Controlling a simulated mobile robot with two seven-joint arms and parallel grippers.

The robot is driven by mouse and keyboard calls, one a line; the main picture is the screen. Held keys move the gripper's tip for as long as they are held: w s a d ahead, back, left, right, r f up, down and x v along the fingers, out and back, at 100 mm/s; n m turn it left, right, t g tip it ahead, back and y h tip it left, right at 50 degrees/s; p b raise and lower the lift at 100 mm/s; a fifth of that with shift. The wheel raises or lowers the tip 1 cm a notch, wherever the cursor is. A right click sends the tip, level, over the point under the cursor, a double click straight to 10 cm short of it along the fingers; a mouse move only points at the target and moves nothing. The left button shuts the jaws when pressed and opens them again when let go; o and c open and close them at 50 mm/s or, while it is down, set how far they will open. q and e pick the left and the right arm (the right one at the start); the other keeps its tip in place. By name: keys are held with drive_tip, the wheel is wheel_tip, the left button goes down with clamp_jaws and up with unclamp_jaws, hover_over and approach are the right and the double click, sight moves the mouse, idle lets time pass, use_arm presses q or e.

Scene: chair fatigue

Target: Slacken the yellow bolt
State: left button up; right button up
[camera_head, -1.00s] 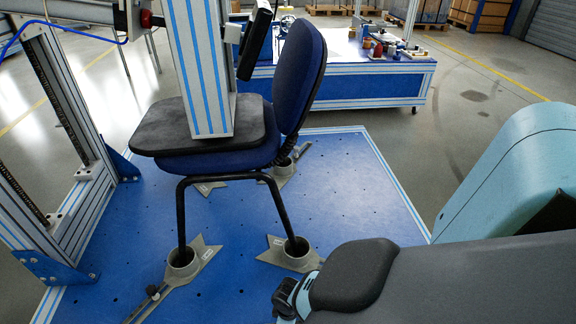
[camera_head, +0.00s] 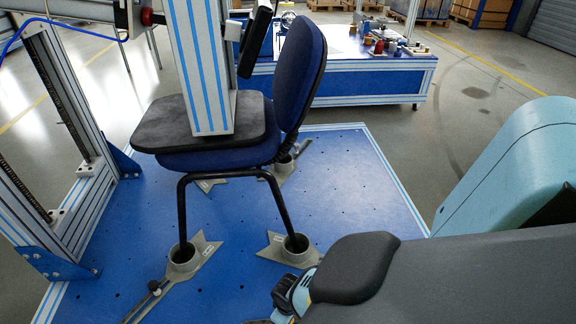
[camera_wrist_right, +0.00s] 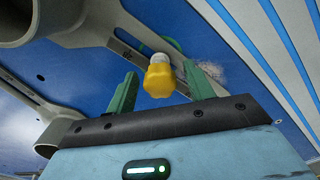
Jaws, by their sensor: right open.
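The yellow bolt (camera_wrist_right: 159,78) shows in the right wrist view, a lobed yellow head with a pale shank behind it, at a slotted grey metal bar (camera_wrist_right: 118,42). My right gripper (camera_wrist_right: 160,70) is open, with one green finger on each side of the bolt head. Gaps show between the head and both fingers, and the depth between them is hard to judge. In the head view the yellow bolt is not visible; my right arm covers the lower right. My left gripper is not in view.
A blue chair (camera_head: 298,80) stands with its legs in grey cup-shaped holders (camera_head: 184,262) on a blue perforated platform (camera_head: 345,185). A striped column (camera_head: 206,70) presses over its seat. A frame (camera_head: 70,130) stands left. A bench (camera_head: 370,85) with small objects is behind.

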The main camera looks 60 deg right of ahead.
drive_tip(key=m, duration=0.4)
drive_tip(key=shift+p, duration=0.3)
drive_tip(key=shift+m, duration=0.6)
drive_tip(key=m, duration=0.3)
drive_tip(key=m, duration=0.4)
drive_tip(key=shift+p, duration=0.35)
